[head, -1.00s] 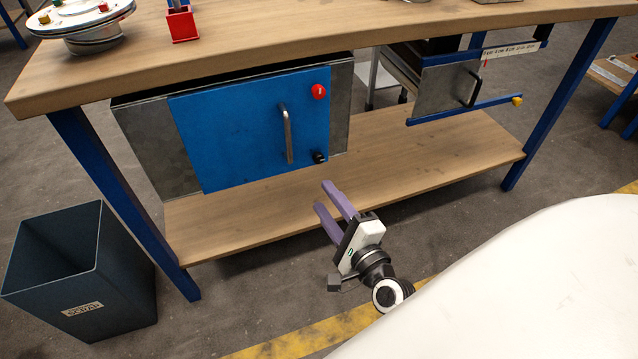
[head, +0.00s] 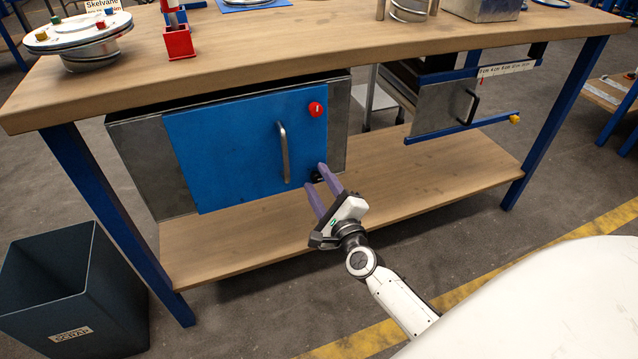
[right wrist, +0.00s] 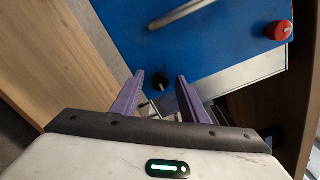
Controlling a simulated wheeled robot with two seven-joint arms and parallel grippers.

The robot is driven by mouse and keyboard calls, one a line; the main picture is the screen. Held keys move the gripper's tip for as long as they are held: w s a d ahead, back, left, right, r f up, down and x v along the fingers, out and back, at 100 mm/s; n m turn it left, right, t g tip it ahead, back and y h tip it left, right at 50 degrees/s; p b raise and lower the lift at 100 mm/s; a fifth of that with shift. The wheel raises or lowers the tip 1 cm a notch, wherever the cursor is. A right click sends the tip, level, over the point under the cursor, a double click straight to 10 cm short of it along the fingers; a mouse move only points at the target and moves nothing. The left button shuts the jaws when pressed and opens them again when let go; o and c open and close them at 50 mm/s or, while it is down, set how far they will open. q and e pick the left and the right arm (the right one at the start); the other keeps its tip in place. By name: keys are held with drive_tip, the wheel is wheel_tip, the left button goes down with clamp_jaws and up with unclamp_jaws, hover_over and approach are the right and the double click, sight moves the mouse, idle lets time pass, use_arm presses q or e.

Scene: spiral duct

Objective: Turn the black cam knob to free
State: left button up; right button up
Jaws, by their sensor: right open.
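The black cam knob (head: 316,176) sits at the lower right corner of the blue cabinet door (head: 235,140), partly hidden behind my gripper in the head view. In the right wrist view the black knob (right wrist: 160,80) shows on the blue door between and beyond the fingertips. My right gripper (head: 315,176) is open, with its two purple fingers pointing at the door around the knob's line. In the right wrist view the gripper (right wrist: 160,80) holds nothing. Whether the fingers touch the knob cannot be told. My left gripper is not in view.
A red knob (head: 317,109) sits at the door's upper right, and a metal bar handle (head: 284,152) stands left of the black knob. A dark scrap bin (head: 70,290) stands at the left.

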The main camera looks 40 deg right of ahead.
clamp_jaws()
